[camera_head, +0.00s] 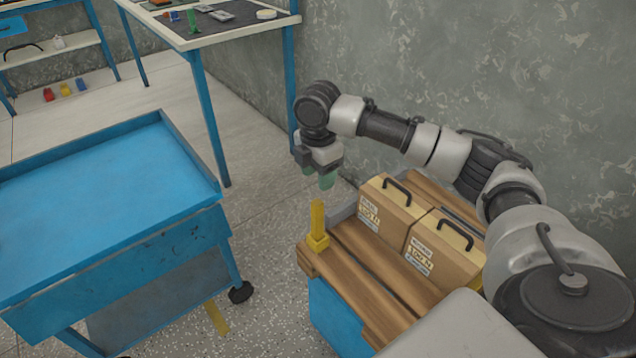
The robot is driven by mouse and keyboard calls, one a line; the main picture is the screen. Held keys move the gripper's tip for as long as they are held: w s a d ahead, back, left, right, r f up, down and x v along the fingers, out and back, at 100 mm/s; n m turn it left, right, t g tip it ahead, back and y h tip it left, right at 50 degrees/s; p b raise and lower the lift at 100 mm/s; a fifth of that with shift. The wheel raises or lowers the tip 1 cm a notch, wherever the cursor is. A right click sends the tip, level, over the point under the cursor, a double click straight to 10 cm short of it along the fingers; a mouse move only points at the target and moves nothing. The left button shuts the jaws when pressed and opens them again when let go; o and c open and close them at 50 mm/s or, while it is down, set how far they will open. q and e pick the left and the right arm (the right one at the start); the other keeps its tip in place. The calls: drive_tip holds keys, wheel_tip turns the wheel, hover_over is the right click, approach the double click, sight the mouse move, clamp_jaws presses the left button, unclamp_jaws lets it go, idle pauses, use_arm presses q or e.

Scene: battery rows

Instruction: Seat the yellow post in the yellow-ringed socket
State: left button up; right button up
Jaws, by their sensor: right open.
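The yellow post (317,216) stands upright at the left edge of a wooden slatted top. Its foot meets a wider yellow block or ring (318,243); I cannot tell whether this is the socket's ring or part of the post, nor how deep the post sits. My right gripper (319,181) is open, with greenish fingertips pointing down. It is just above the post's top and appears clear of it. My left gripper is not in view.
Two tan cases (392,210) with black handles stand on the wooden top (369,269), right of the post. A blue cart (100,205) stands at the left, with speckled floor between. A table (225,28) with small items is behind, and a grey wall (450,70) is close to my right arm.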

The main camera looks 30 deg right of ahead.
drive_tip(key=shift+a+r, duration=0.1)
drive_tip(key=shift+r, duration=0.5)
drive_tip(key=s+a+f+m+t+y, duration=0.1)
drive_tip(key=s+a+f+m, duration=0.3)
drive_tip(key=a+f, duration=0.45)
drive_tip(key=s+a+f+m+t+y, duration=0.1)
drive_tip(key=s+a+f+m, duration=0.1)
drive_tip(key=s+a+f, duration=0.6)
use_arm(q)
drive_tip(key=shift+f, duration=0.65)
use_arm(e)
drive_tip(key=s+d+f+m+h, duration=0.1)
drive_tip(key=s+d+f+m, duration=0.1)
drive_tip(key=s+f+m, duration=0.2)
drive_tip(key=s+d+f+m+t, duration=0.1)
drive_tip(key=s+f+m, duration=0.3)
drive_tip(key=s, duration=0.5)
drive_tip(key=d+m, duration=0.1)
drive_tip(key=m, duration=0.1)
drive_tip(key=shift+s+d+f+m+h, duration=0.15)
drive_tip(key=shift+s+d+m+h, duration=0.15)
drive_tip(key=shift+s+m+h, duration=0.1)
